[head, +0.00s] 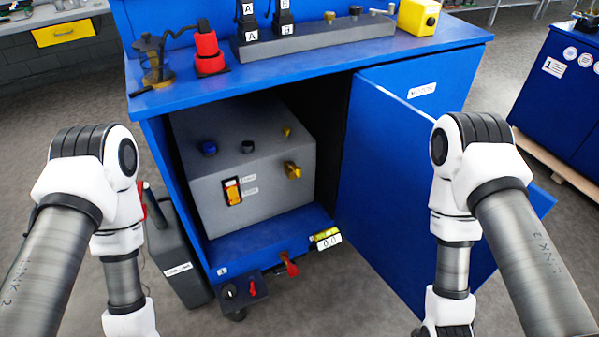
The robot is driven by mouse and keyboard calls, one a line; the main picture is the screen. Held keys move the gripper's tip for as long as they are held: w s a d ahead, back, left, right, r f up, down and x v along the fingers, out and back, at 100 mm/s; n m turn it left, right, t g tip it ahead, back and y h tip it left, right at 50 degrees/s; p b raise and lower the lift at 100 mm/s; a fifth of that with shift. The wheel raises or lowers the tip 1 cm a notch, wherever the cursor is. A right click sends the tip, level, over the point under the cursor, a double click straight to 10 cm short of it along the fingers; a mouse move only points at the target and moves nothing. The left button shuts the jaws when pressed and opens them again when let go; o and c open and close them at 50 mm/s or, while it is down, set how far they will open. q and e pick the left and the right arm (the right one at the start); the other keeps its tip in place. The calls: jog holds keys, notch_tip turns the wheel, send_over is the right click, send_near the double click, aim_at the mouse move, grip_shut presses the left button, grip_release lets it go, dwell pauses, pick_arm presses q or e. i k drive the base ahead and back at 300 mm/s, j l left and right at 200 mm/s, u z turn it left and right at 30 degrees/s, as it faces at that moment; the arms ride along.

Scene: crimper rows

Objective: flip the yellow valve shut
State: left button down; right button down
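A yellow handle (326,236) sits low at the front edge of the blue cabinet's floor, above a small white label. A red lever (290,265) hangs just left of it. Inside the open cabinet, a grey box (250,195) carries a brass-yellow knob (293,171) on its front and a smaller yellow fitting (286,132) on top. I cannot tell for sure which yellow part is the valve, or its position. My two arms reach down at the left and right sides; both grippers are out of the picture below, apart from these parts.
The blue cabinet door (405,185) stands open to the right, near my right arm. A dark grey canister (175,255) stands left of the cabinet. A small switch box (243,290) juts out at the lower front. The worktop (330,62) holds a red device (208,52).

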aim_at(295, 167)
jog(key=i+l+z, duration=0.2)
jog(key=z, duration=0.25)
jog(key=i+l+z, duration=0.25)
jog(key=z, duration=0.2)
jog(key=i+l, duration=0.05)
jog(key=l, duration=0.05)
